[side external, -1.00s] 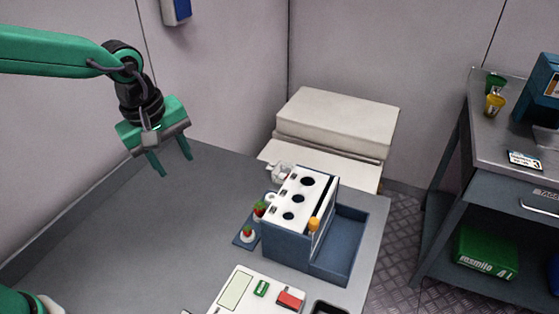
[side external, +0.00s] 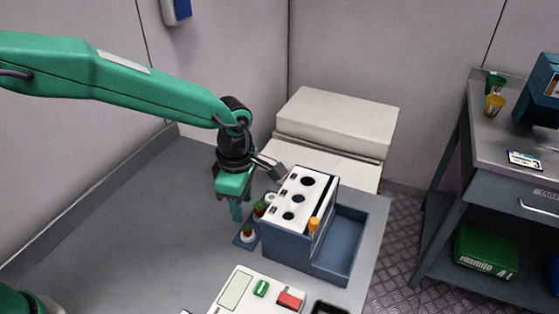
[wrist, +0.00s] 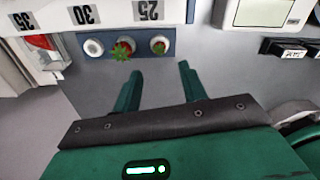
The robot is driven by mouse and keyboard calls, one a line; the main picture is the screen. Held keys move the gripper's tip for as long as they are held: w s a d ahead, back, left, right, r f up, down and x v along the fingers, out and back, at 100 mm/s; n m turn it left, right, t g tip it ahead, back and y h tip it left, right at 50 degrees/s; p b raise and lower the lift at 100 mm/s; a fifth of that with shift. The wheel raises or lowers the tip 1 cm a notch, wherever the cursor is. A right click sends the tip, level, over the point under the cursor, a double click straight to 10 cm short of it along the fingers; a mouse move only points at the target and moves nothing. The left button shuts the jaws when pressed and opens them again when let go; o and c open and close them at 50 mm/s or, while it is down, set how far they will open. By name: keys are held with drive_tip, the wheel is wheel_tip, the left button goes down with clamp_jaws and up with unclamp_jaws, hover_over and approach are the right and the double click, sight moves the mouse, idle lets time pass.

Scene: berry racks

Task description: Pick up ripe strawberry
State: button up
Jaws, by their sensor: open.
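A small blue tray (wrist: 141,56) stands beside the blue rack and holds a row of white cups. In the wrist view, a red strawberry with green leaves (wrist: 122,49) sits in the middle cup. In the side view, two red berries show, one at the back (side external: 260,208) and one at the front (side external: 248,232). My gripper (wrist: 161,70) is open and empty, pointing down just short of the tray. It also shows in the side view (side external: 237,216), left of the berries.
The blue rack (side external: 285,247) with a white top with round holes (side external: 304,188) stands right of the tray. A white device with a screen (side external: 236,288) lies in front. A white box (side external: 335,118) is behind. The grey table at left is clear.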

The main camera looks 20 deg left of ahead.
sight(245, 229)
drive_tip(key=shift+f, duration=1.3)
drive_tip(key=shift+f, duration=2.6)
drive_tip(key=c, duration=0.6)
